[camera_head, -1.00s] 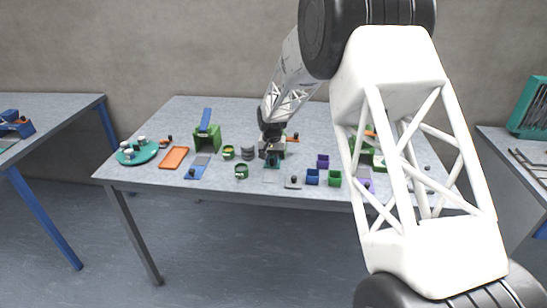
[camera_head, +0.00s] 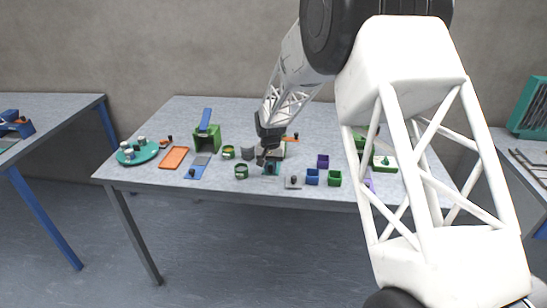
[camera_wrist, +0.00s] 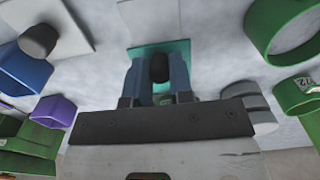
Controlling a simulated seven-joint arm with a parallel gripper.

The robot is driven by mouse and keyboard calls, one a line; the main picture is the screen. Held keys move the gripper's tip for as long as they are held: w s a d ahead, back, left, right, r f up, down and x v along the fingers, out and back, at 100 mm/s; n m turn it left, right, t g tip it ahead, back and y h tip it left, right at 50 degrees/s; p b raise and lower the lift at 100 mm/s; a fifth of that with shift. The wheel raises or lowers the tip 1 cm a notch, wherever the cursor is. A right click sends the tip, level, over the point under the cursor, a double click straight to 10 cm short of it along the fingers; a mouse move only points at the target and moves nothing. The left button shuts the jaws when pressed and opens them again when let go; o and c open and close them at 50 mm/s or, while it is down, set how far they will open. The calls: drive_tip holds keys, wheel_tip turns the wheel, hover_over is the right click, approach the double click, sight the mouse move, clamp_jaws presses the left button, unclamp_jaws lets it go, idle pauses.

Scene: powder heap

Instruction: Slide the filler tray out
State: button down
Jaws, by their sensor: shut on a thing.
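The filler tray appears to be the small teal piece (camera_head: 271,169) at the front of a dark and pale housing (camera_head: 277,151) near the table's front edge. In the wrist view the teal plate (camera_wrist: 180,50) carries a dark upright knob (camera_wrist: 158,68). My gripper (camera_wrist: 156,80) has its two fingers on either side of this knob and is shut on it. In the head view my gripper (camera_head: 266,161) is low at the tray, partly hiding it. How far the tray sits inside the housing is hidden.
Blue (camera_head: 312,177), green (camera_head: 334,178) and purple (camera_head: 323,161) cups stand to the right, near a grey plate with a dark knob (camera_head: 293,182). Green-banded cups (camera_head: 241,172) and a grey cylinder (camera_head: 248,153) stand left. A pale plate (camera_wrist: 150,22) lies before the tray.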

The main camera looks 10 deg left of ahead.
sight(268, 184)
drive_tip(key=shift+s+a, duration=0.1)
drive_tip(key=shift+s, duration=2.9)
drive_tip(key=c, duration=1.1)
unclamp_jaws()
drive_tip(key=shift+r, duration=3.75)
